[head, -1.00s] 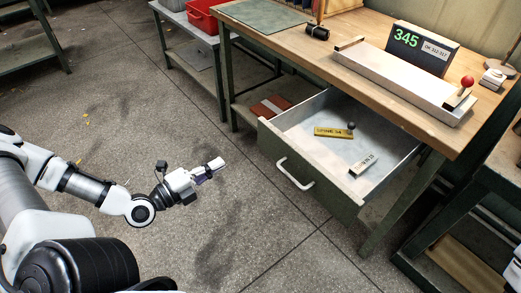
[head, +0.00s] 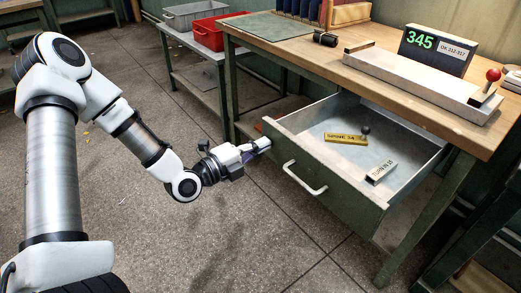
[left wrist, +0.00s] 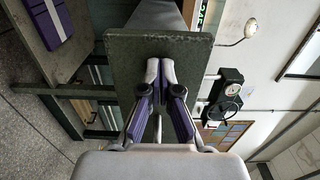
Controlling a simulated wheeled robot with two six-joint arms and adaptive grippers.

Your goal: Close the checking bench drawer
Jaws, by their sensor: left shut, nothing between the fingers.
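The checking bench drawer (head: 325,185) is pulled out, with a dark green front and a pale handle (head: 304,178). A yellow labelled bar (head: 346,138), a small dark knob-like piece (head: 365,130) and a white labelled block (head: 381,172) lie inside it. My left gripper (head: 262,146) is shut and empty, close to the upper left end of the drawer front. In the left wrist view its fingertips (left wrist: 160,70) appear in front of the drawer front (left wrist: 130,62); I cannot tell whether they touch. The right gripper is not in view.
The wooden bench top (head: 310,62) carries a display reading 345 (head: 432,46), a long pale fixture (head: 410,84) and a green mat (head: 268,24). A red bin (head: 213,32) and a grey bin (head: 192,14) stand on a side table. Floor before the drawer is clear.

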